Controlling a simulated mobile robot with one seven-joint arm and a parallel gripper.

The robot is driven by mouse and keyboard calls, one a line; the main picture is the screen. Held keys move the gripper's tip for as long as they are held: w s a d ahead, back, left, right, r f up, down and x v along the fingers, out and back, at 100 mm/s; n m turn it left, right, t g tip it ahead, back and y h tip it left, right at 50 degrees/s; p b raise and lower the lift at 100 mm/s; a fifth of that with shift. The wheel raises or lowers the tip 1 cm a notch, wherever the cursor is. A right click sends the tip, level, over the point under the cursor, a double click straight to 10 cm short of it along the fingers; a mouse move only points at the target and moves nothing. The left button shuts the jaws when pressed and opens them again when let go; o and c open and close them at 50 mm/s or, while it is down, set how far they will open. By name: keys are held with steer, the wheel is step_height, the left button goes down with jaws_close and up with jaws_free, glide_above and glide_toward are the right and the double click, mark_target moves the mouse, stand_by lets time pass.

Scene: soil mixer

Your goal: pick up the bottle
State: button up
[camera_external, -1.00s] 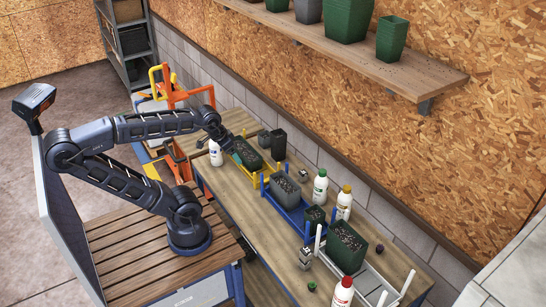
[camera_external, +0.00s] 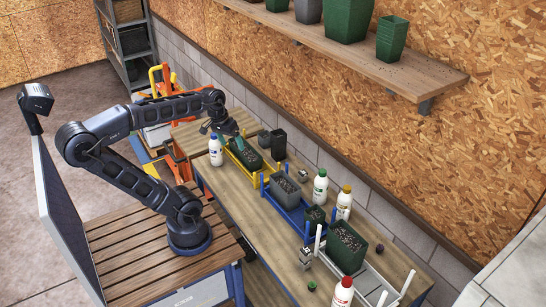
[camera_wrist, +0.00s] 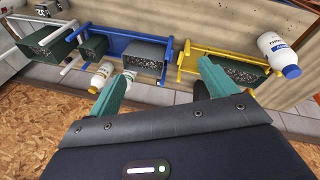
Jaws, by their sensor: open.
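Several white bottles stand on the workbench, and the frames do not show which one the task means. The blue-capped bottle (camera_external: 215,150) is at the far left end; it also shows at the right edge of the wrist view (camera_wrist: 276,52). The green-capped bottle (camera_external: 320,187) and yellow-capped bottle (camera_external: 344,203) stand by the wall. The red-capped bottle (camera_external: 343,292) is at the near end. My gripper (camera_wrist: 165,68) is open and empty, its teal fingers spread. In the external view it hangs above the yellow rack, right of the blue-capped bottle, apart from it.
A yellow rack (camera_wrist: 184,46), a blue rack (camera_external: 267,190) and a white rack (camera_external: 405,287) hold pots of soil along the bench. A dark pot (camera_external: 278,143) stands behind the yellow rack. A wooden shelf (camera_external: 430,77) with pots overhangs the back. The bench front is mostly clear.

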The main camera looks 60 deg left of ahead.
steer(key=w+a+n+h, duration=0.45)
steer(key=a+n, duration=0.25)
steer(key=n, duration=0.2)
steer(key=r+n+t+h, duration=0.1)
steer(key=n+t+h, duration=0.3)
steer(key=n+t, duration=0.7)
glide_above(216, 152)
steer(key=s+d, duration=0.3)
steer(key=n+g, duration=0.2)
steer(key=s+a+n+t+y, duration=0.35)
steer(key=s+a+n, duration=0.2)
steer(key=a, duration=0.45)
steer(key=shift+m+t+h, duration=0.35)
steer(key=shift+t+h, duration=0.15)
steer(key=shift+t, duration=0.05)
steer(key=f, duration=3)
steer(key=shift+a+f, duration=0.1)
steer(key=shift+a, duration=0.1)
steer(key=shift+f, duration=0.45)
steer(key=x, duration=0.5)
steer(key=shift+w+d, duration=0.15)
steer(key=shift+w, duration=0.05)
steer(key=shift+f+x, duration=0.15)
steer(key=shift+x, duration=1.15)
steer(key=shift+f+x, duration=0.2)
steer(key=shift+x, duration=1.1)
steer(key=c, duration=1.4)
